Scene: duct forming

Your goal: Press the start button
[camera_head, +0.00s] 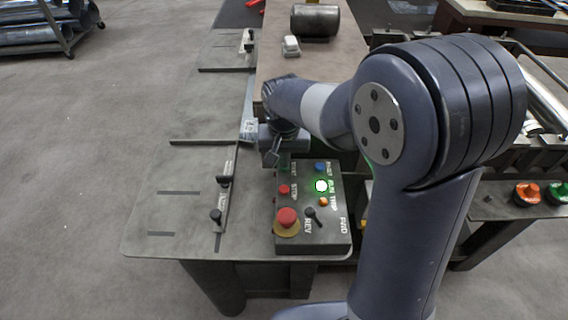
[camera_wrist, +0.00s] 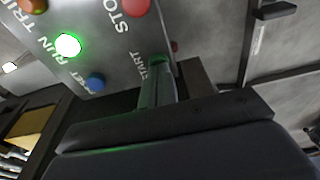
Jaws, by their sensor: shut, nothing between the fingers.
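The control box (camera_head: 312,236) sits at the table's front right corner. Its green start button (camera_head: 285,166) shows only in part behind my gripper (camera_head: 272,158), beside the START label. In the wrist view my gripper (camera_wrist: 158,78) is shut and empty, its narrow end beside the START label, tinted green. The tip hides most of the start button there, so I cannot tell whether it touches or presses it. The RUN lamp (camera_head: 321,186) glows bright green; it also glows in the wrist view (camera_wrist: 68,45).
Close by on the box are a red stop button (camera_head: 284,189), a blue reset button (camera_head: 320,167), an orange trip lamp (camera_head: 323,202), a black selector and a red emergency stop (camera_head: 287,218). A metal cylinder (camera_head: 315,20) lies at the back. The grey table's left side is largely clear.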

